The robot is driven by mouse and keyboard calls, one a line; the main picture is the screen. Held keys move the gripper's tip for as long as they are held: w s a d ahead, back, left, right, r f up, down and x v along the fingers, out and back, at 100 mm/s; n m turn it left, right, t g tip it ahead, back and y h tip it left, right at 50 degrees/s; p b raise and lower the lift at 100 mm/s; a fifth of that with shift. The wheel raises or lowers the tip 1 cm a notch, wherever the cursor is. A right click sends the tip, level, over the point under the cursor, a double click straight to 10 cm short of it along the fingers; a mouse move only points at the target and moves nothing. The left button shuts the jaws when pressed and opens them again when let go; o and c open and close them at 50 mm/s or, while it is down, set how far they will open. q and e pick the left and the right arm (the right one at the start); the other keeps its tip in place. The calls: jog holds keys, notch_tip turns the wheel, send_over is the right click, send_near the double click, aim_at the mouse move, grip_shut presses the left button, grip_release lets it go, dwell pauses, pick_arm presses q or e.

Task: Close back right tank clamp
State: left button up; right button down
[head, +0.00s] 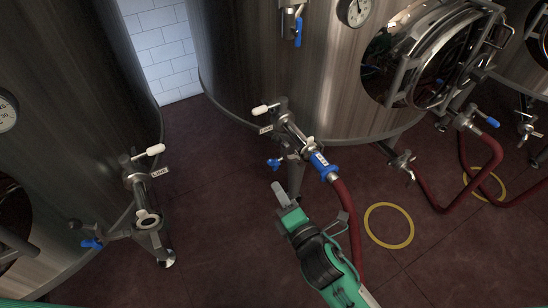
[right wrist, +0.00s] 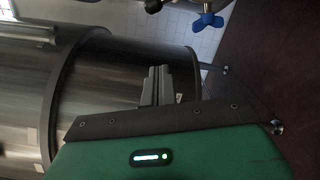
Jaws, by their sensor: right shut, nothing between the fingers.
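A steel tank (head: 290,60) stands at the back. Its low outlet pipe (head: 290,130) has a white-handled valve (head: 265,109) and slopes down to a blue collar (head: 322,166) on a red hose (head: 350,225). A clamp with a blue wing nut (head: 274,163) hangs at the left of this pipe joint; whether it is open or shut is too small to tell. A blue wing nut also shows at the top of the right wrist view (right wrist: 207,20). My right gripper (head: 278,188) is shut and empty, just below the clamp and apart from it. My left gripper is not in view.
A left tank (head: 75,110) has its own outlet with a white lever (head: 150,152) and a blue wing nut (head: 92,244). More red hose (head: 440,205) runs at the right. Yellow rings (head: 389,225) mark the red floor, which is clear between the tanks.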

aim_at(284, 150)
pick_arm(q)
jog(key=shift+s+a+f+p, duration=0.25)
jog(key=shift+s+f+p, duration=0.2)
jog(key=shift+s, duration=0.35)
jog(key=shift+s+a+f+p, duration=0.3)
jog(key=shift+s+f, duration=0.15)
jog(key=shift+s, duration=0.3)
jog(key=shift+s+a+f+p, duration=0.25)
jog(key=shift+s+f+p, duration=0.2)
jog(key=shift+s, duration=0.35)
pick_arm(e)
jog(key=w+a+r, duration=0.1)
jog(key=w+r, duration=0.1)
jog(key=w, duration=0.9)
jog(key=shift+w+a, duration=0.15)
jog(key=shift+a, duration=0.25)
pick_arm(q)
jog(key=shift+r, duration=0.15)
